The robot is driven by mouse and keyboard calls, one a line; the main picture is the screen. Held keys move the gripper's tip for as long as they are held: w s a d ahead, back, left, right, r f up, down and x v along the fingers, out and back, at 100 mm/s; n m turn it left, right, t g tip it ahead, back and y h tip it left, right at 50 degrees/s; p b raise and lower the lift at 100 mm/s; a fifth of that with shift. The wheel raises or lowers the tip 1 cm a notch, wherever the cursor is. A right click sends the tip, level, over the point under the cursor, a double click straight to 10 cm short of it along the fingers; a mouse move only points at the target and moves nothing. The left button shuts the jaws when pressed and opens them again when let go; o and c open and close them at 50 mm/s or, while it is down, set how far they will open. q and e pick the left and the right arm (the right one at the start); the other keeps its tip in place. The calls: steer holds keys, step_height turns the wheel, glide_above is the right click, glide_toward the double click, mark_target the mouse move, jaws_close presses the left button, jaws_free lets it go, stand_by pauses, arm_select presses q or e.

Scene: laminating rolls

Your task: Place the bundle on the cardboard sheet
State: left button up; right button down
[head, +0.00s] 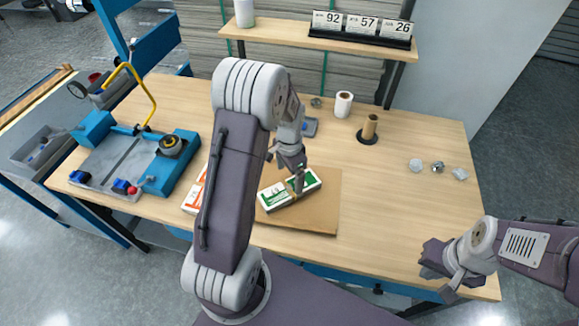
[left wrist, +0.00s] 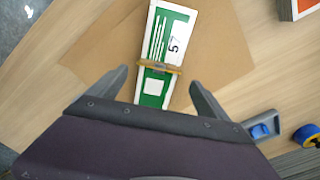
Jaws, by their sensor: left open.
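The bundle (head: 289,192) is a flat white and green pack with a tan band round its middle. It lies at an angle on the brown cardboard sheet (head: 322,209) on the table. My left gripper (head: 297,183) is just above the bundle. In the left wrist view its fingers (left wrist: 155,88) are open, one on either side of the bundle and apart from it. My right gripper (head: 442,272) is over the table's front right edge, away from the bundle.
A white and orange pack (head: 195,190) lies left of the sheet, partly hidden by my left arm. A blue machine (head: 135,160) stands on the left. A brown roll on a stand (head: 369,128), a white roll (head: 343,104) and crumpled balls (head: 437,167) are further back and right.

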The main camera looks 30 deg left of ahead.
mark_target(289, 187)
arm_select(q)
step_height(289, 187, up, 6)
steer(key=s+d+n+t, duration=0.1)
steer(key=s+d+n, duration=0.5)
steer(key=s, duration=0.7)
steer(key=shift+d+n, duration=0.3)
steer(key=shift+d, duration=0.3)
